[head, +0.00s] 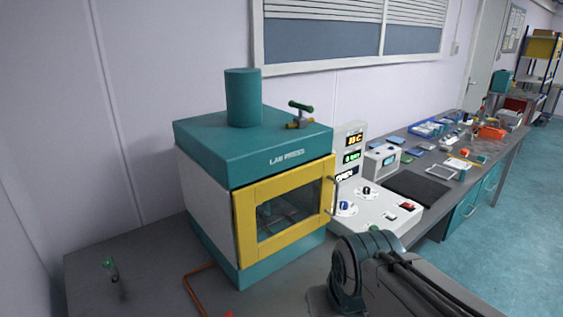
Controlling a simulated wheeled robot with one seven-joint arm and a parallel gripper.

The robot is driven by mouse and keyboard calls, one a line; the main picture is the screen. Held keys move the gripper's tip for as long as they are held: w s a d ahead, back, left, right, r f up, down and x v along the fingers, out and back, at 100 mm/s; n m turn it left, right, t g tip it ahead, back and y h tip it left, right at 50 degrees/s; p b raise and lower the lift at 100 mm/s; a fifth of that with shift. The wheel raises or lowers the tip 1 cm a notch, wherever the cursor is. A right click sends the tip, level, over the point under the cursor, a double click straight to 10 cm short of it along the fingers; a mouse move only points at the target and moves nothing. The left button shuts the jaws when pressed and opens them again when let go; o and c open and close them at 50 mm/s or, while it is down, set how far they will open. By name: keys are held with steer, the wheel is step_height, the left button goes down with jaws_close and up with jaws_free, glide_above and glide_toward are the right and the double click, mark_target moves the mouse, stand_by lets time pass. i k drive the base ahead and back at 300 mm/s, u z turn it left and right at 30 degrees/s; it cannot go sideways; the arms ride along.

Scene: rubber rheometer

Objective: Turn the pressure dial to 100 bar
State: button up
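A control panel (376,217) stands at the right of the teal lab press (215,139). It carries a blue knob (345,206) on a round white scale and a black knob (366,190) just behind it. I cannot read the scales or tell which knob is the pressure dial. Above them are an amber display (354,140), a green display (352,157) and a white one (346,173) that seems to read OPEN. Part of my arm fills the lower right, in front of the panel's near side. My gripper does not show.
The press has a yellow-framed window door (284,211), which looks shut, and a green-handled valve (300,116) on top. A red switch (407,206) sits on the panel's right. A dark mat (417,188) and a small instrument (382,161) lie beyond.

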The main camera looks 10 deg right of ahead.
mark_target(344, 205)
steer(key=u, duration=1.45)
steer(key=k, duration=1.15)
steer(key=z, duration=1.15)
steer(key=i, duration=1.5)
